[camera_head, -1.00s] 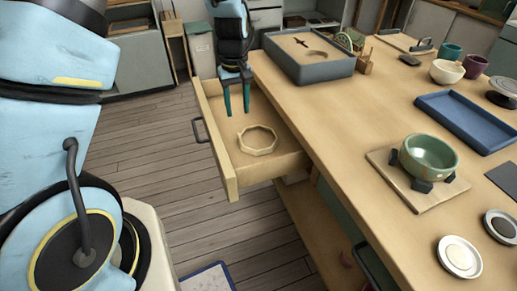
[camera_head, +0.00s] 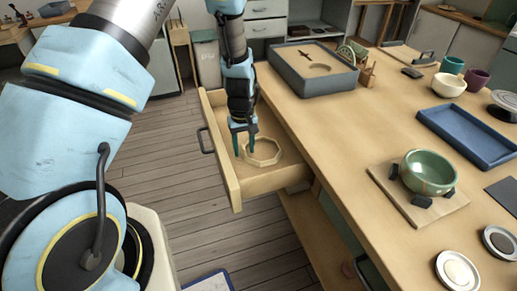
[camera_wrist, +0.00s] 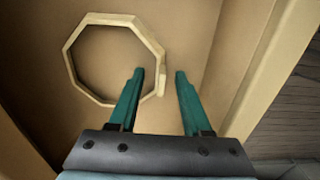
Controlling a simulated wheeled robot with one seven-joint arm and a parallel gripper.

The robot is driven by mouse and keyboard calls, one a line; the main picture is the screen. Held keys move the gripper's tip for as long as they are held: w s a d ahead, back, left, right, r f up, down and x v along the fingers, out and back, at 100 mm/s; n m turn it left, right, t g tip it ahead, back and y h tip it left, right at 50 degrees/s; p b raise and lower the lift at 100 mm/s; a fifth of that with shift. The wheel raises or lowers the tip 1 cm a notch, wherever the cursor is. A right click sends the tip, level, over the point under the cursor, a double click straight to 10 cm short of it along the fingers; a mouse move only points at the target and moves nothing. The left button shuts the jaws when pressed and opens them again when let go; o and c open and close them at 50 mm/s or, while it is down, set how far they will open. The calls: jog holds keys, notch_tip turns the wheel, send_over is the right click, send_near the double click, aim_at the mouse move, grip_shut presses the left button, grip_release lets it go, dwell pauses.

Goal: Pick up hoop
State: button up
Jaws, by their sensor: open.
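The hoop is a pale, wood-coloured eight-sided ring (camera_head: 263,163) lying flat in the open drawer (camera_head: 219,160). In the wrist view the hoop (camera_wrist: 110,18) fills the upper left, on the drawer floor. My gripper (camera_head: 244,153) points down into the drawer at the hoop's left side in the head view. In the wrist view its two dark green fingers (camera_wrist: 160,72) are apart, with the hoop's right edge showing between their tips. Nothing is gripped. I cannot tell whether the fingers touch the hoop.
Drawer walls (camera_wrist: 240,60) stand close beside the fingers. The wooden worktop (camera_head: 340,130) lies to the right, with a grey box (camera_head: 313,82), a green bowl (camera_head: 429,172) on a board and a blue tray (camera_head: 468,135). Floor is clear left of the drawer.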

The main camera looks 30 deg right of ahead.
grip_shut()
dwell(0.3)
dwell(0.3)
